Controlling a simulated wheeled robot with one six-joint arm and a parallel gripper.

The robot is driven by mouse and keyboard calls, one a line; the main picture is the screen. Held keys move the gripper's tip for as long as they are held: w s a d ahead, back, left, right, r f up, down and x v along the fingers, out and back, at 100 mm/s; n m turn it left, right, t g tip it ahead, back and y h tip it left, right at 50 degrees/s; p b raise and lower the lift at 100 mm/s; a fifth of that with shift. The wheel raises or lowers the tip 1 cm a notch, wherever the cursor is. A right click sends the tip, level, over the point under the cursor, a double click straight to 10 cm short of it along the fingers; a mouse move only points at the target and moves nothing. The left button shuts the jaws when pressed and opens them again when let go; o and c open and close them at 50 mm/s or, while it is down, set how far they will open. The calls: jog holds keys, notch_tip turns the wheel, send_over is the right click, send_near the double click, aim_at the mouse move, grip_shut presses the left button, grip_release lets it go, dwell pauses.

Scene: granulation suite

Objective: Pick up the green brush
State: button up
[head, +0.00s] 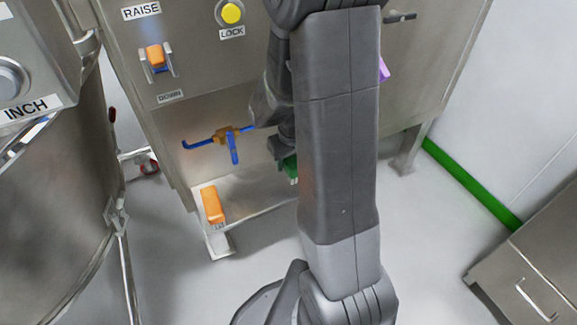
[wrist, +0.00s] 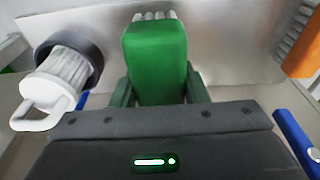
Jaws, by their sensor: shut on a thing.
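The green brush (wrist: 155,60) is between the two fingers of my gripper (wrist: 160,92) in the wrist view. Its green block faces the camera and pale bristles show at its far end. My gripper is shut on it. In the head view only a small green part of the brush (head: 291,167) shows beside my arm, below my gripper (head: 284,148). My arm hides the rest. I cannot tell whether the brush touches the surface beneath it.
A blue-handled valve (head: 226,138) sticks out from the steel cabinet (head: 245,75), left of my gripper. An orange block (head: 212,204) is on the low ledge. In the wrist view, a white ribbed part with a dark collar (wrist: 62,73) is close on the left.

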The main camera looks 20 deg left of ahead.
jog(key=s+d+p, duration=0.1)
jog(key=s+d, duration=1.1)
jog(key=d, duration=0.3)
jog(key=shift+s+f, duration=0.2)
jog(key=shift+s, duration=0.15)
jog(key=o, duration=0.4)
jog(key=c, duration=0.3)
jog(key=shift+s, duration=0.1)
